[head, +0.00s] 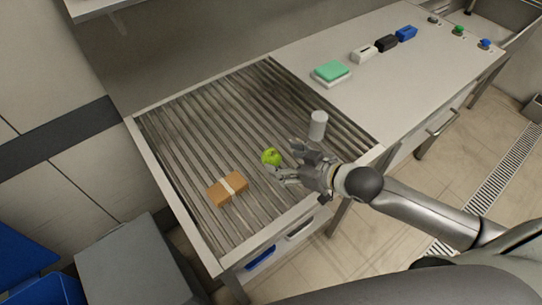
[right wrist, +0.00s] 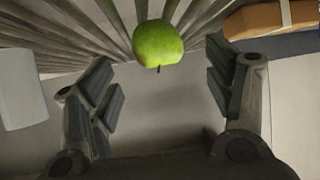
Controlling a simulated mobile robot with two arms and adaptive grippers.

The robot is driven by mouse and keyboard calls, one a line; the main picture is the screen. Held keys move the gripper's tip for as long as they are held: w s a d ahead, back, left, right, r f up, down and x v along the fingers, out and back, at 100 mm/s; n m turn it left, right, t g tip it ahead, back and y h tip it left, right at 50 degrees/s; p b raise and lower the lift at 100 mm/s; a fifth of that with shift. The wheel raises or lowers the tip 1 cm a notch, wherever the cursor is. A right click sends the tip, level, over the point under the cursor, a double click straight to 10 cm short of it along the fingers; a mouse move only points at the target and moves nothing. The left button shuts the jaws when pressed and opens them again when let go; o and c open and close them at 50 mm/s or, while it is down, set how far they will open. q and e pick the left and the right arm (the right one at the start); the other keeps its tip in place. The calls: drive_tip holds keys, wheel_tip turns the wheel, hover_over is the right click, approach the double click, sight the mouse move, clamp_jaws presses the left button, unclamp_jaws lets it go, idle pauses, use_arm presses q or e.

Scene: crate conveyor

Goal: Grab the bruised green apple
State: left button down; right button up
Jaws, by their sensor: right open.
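The green apple (head: 271,156) rests on the roller conveyor (head: 200,142), near the middle of its width. A small dark mark shows on it in the head view. In the right wrist view the apple (right wrist: 158,43) is ahead of the open jaws, toward the top, with its stem facing down in the picture. My right gripper (head: 288,163) is open and empty, just right of the apple in the head view; its fingers (right wrist: 158,92) stand on either side of the apple's line, and a gap shows before it. My left gripper is not in view.
A brown box with a pale band (head: 228,188) lies left of the apple. A white cylinder (head: 317,125) stands behind my right gripper. A green-topped block (head: 332,73) and several small items are on the counter (head: 395,75). The conveyor's left part is clear.

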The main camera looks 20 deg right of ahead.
sight(278, 159)
drive_tip(key=shift+p+x, duration=0.7)
drive_tip(key=shift+x, duration=1.8)
drive_tip(key=shift+d+f, duration=0.1)
drive_tip(key=c, duration=1.1)
